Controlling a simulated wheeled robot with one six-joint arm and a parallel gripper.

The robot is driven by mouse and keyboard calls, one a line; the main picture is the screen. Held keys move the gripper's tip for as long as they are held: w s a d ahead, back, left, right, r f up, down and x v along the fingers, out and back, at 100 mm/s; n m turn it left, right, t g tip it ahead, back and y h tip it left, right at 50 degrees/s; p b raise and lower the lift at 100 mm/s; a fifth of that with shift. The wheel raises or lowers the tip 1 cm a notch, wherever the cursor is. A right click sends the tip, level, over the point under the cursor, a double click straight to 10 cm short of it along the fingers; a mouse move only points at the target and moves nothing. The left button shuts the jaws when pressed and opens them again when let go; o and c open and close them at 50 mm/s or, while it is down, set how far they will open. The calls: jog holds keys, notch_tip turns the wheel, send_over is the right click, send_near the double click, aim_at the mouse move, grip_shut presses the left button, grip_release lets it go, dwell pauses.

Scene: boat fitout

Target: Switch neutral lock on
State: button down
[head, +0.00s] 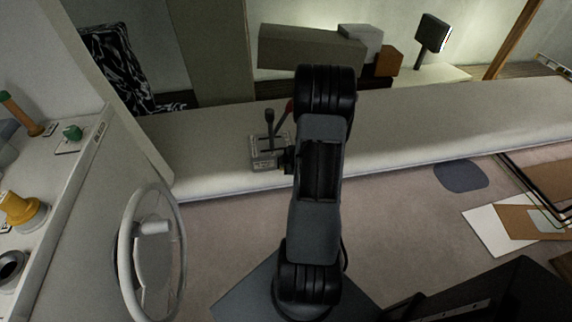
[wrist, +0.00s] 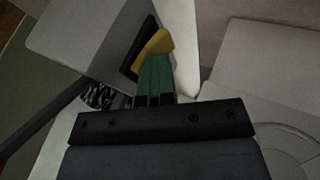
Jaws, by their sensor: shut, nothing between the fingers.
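A grey control box (head: 268,150) with two upright levers sits at the front edge of the long pale bench in the head view. One lever (head: 269,122) is dark; the other has a red knob (head: 289,106). I cannot make out which part is the neutral lock or how it is set. In the head view my arm hides most of the gripper, close to the box's right side.
A white steering wheel (head: 150,250) stands at the lower left, beside a console (head: 75,215) with a green knob (head: 72,132) and a yellow fitting (head: 22,210). Boxes (head: 312,48) stand behind the bench. Flat boards (head: 500,230) lie on the floor at right.

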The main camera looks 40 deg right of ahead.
jog(key=shift+w+r, duration=0.25)
jog(key=shift+r, duration=0.25)
jog(key=a+p+v, duration=0.1)
jog(key=p+v, duration=0.4)
jog(key=v, duration=0.8)
jog(key=shift+s+f, duration=0.25)
jog(key=shift+s, duration=0.05)
jog(key=shift+a, duration=0.15)
